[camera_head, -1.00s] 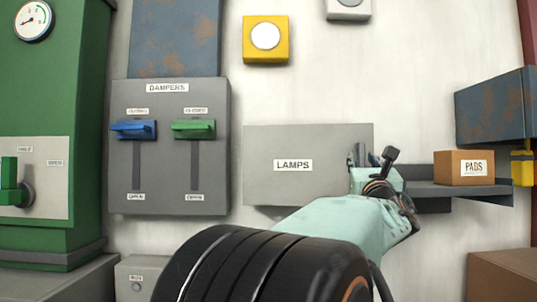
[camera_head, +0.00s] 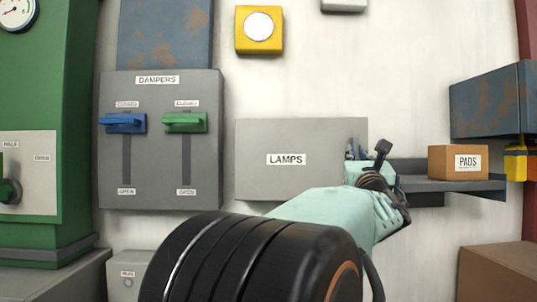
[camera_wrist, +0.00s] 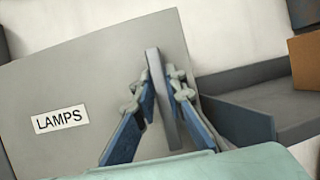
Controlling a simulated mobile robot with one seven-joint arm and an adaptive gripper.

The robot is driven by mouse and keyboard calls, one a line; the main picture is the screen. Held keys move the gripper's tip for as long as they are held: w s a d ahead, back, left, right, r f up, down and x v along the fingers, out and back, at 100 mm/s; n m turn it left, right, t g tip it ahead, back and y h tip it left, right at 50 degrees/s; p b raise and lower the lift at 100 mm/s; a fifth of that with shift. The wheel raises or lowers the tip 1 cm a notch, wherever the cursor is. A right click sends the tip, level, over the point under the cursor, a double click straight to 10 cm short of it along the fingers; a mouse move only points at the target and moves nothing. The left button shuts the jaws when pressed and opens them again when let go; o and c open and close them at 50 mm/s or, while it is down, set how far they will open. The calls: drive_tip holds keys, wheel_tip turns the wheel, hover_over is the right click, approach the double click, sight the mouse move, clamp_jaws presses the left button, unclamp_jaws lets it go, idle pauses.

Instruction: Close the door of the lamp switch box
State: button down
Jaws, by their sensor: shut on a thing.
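The lamp switch box is covered by a grey door (camera_head: 290,180) with a LAMPS label. The door looks nearly parallel to the wall in the head view, but I cannot tell if it is fully seated. The door (camera_wrist: 85,75) fills the left of the wrist view. A grey upright handle bar (camera_wrist: 158,75) stands out near its right edge. My gripper (camera_wrist: 163,92) has its blue-grey fingers on both sides of this bar, shut on it. In the head view my gripper (camera_head: 360,152) is at the door's right edge, its fingertips partly hidden by my wrist. The switches inside are hidden.
A shelf (camera_head: 425,187) with a PADS box (camera_head: 458,162) is just right of my gripper. The DAMPERS panel (camera_head: 160,150), with a blue and a green lever, is left of the door. A yellow button box (camera_head: 244,42) is above. A brown box (camera_head: 495,270) is at lower right.

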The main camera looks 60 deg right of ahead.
idle(0.3)
drive_tip(key=d+b, duration=0.1)
drive_tip(key=w+d+b, duration=0.1)
drive_tip(key=d, duration=0.1)
drive_tip(key=w+d+b, duration=0.1)
drive_tip(key=d, duration=0.1)
drive_tip(key=shift+d+r, duration=0.1)
drive_tip(key=shift+r, duration=0.2)
drive_tip(key=c, duration=2.2)
unclamp_jaws()
drive_tip(key=shift+w+d+f, duration=0.1)
drive_tip(key=shift+d, duration=0.1)
drive_tip(key=shift+o, duration=1.2)
drive_tip(key=shift+w+d+f, duration=0.1)
drive_tip(key=shift+d+f, duration=0.05)
drive_tip(key=shift+d, duration=0.05)
drive_tip(key=shift+a, duration=0.2)
